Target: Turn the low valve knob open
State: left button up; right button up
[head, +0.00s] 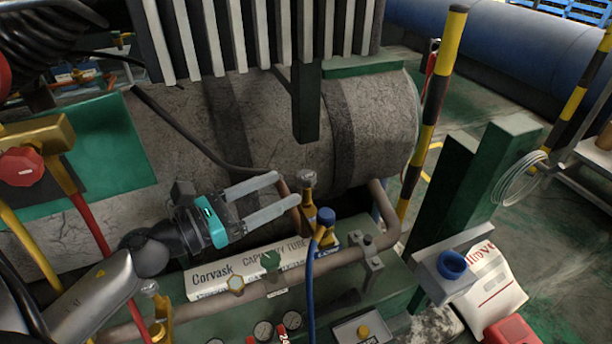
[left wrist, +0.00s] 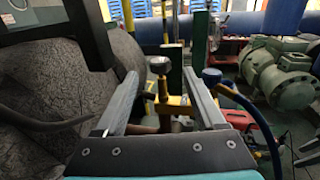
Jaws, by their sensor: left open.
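The low-side brass valve (head: 307,215) stands on the pipework at the centre, with a round grey knob (head: 308,179) on top. A blue-capped fitting with a blue hose (head: 326,216) is just beside it. My left gripper (head: 288,190) is open and empty, its two fingers pointing at the valve from the left. In the left wrist view the grey knob (left wrist: 159,65) shows between the fingertips and beyond them, with the brass body (left wrist: 172,102) below. No contact is visible. The blue cap (left wrist: 212,75) is right of the right finger. My right gripper is not seen.
A large grey tank (head: 380,120) lies behind the valve, with a dark post (head: 306,100) hanging above. A white labelled box (head: 215,280), gauges (head: 263,330) and pipes are below. A green post (head: 470,190) and a white bag (head: 490,290) stand at right.

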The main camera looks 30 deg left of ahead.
aim_at(299, 180)
pick_arm(q)
jog(key=shift+x, duration=3.35)
grip_shut()
